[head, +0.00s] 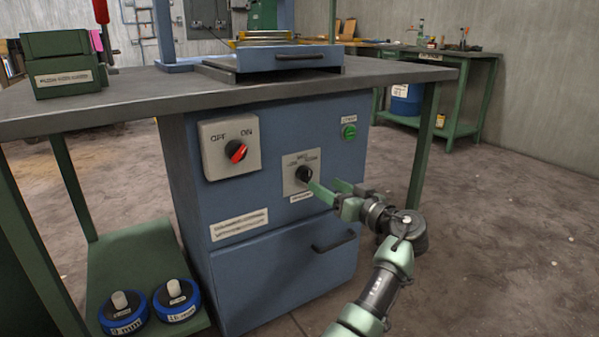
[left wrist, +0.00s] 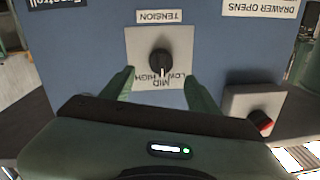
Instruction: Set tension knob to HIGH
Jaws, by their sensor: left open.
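The tension knob (head: 304,174) is a black round knob on a light square plate (head: 291,187) on the blue machine front. In the left wrist view the knob (left wrist: 161,62) shows upside down, and its white pointer line is toward the MID label, between LOW and HIGH. My left gripper (head: 324,187) is in front of the plate with green fingers apart. In the wrist view its fingers (left wrist: 159,76) stand open on either side just below the knob, with nothing between them. I cannot tell whether a fingertip touches the plate. My right gripper is not in view.
A red OFF/ON switch (head: 236,151) is left of the knob, and a green button (head: 349,131) is above right. A drawer handle (head: 334,242) is below. The grey tabletop (head: 140,92) overhangs above. The floor at right is clear.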

